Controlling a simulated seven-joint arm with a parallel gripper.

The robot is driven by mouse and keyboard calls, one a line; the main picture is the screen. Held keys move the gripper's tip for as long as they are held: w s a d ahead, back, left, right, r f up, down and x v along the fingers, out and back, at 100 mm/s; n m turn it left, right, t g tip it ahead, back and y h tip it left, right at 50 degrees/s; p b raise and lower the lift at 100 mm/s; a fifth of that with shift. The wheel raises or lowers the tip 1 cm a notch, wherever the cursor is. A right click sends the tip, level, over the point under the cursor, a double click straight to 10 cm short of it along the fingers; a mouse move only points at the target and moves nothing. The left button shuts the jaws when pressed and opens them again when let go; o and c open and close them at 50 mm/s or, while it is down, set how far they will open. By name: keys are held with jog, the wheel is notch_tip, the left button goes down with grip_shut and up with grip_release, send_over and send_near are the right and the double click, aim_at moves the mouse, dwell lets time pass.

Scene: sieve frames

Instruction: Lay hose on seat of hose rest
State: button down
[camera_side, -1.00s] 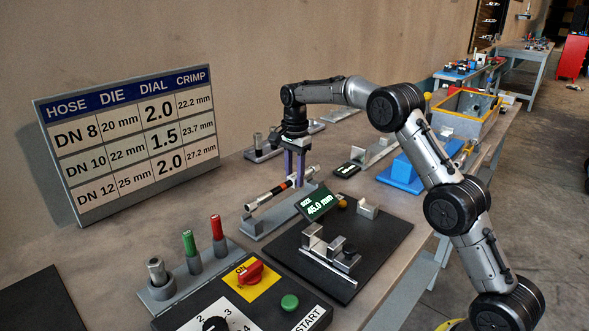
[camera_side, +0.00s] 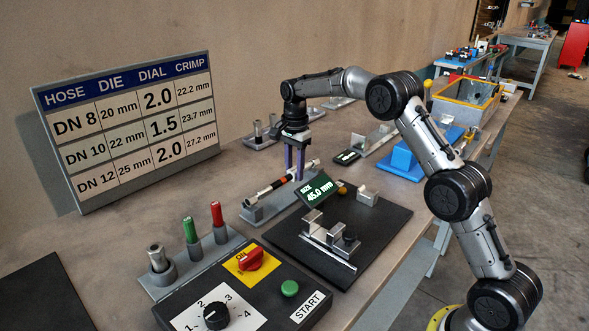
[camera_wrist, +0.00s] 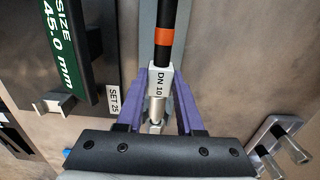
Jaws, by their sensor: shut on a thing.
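The hose (camera_side: 264,191) is a dark rod with an orange band and pale metal end fittings. In the wrist view its white collar (camera_wrist: 160,78) reads DN 10. My gripper (camera_side: 295,176) is shut on the collar, with a purple finger on each side. The hose lies lengthwise along the grey hose rest (camera_side: 258,216), low over its long base. I cannot tell whether it touches the seat, since the hose and fingers hide it. The rest also shows as a grey strip under the hose in the wrist view (camera_wrist: 147,20).
A black plate with a 45.0 mm display (camera_side: 318,192) and metal blocks (camera_side: 330,238) stands close in front of the rest. A control box (camera_side: 245,295) and a holder with green and red posts (camera_side: 189,231) are at front left. Bare table lies behind the rest.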

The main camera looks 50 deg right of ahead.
jog(key=shift+f, duration=0.5)
dwell(0.4)
jog(key=shift+c, duration=2.4)
grip_release()
jog(key=shift+f, duration=0.1)
jog(key=shift+d+r, duration=0.1)
jog(key=shift+r, duration=6.9)
